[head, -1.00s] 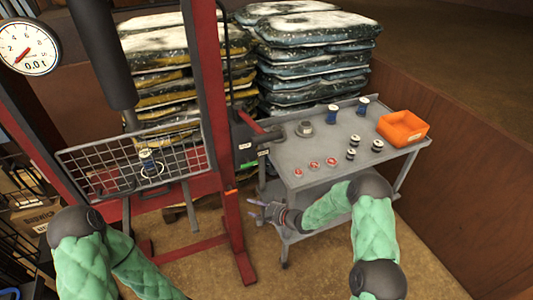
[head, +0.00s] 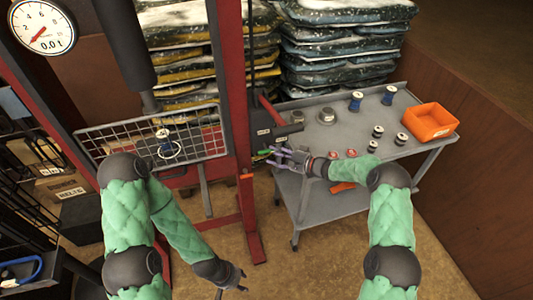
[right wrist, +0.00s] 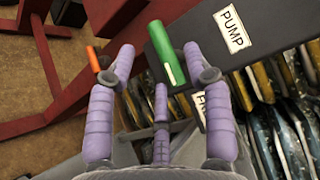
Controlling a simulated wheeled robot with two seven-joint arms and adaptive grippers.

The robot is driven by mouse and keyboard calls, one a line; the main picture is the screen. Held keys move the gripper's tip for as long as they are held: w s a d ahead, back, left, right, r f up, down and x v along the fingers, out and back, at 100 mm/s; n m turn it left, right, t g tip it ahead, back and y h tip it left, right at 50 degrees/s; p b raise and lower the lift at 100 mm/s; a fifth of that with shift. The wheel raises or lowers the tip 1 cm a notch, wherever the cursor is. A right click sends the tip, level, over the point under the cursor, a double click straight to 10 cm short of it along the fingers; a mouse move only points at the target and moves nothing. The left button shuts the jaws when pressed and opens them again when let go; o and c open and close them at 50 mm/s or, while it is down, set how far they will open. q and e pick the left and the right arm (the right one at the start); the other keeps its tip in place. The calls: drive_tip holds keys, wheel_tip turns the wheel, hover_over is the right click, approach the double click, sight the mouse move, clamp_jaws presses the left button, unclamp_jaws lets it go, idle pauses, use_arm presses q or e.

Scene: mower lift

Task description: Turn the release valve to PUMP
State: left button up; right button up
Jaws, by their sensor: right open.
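The release valve shows as a green lever (right wrist: 165,52) with a white mark, on a dark block (right wrist: 205,38) of the red press. A white PUMP label (right wrist: 232,30) sits to the lever's right; a second label (right wrist: 201,110) is partly hidden by a finger. In the head view the green lever (head: 264,152) is small, beside my right gripper's fingertips. My right gripper (right wrist: 158,55) is open; in the right wrist view the lever lies between its fingertips, closer to the right one. Contact cannot be told. My left gripper (head: 240,282) hangs low over the floor, away from the valve.
A grey cart (head: 340,110) stands right of the press, holding bearings, small cans and an orange bin (head: 431,122). The red press post (head: 235,100) and wire basket (head: 200,140) are to the left. Stacked bags (head: 345,50) stand behind. A gauge (head: 41,26) reads near zero.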

sight(266, 152)
drive_tip(key=shift+b+x, duration=0.3)
drive_tip(key=shift+x, duration=1.9)
clamp_jaws()
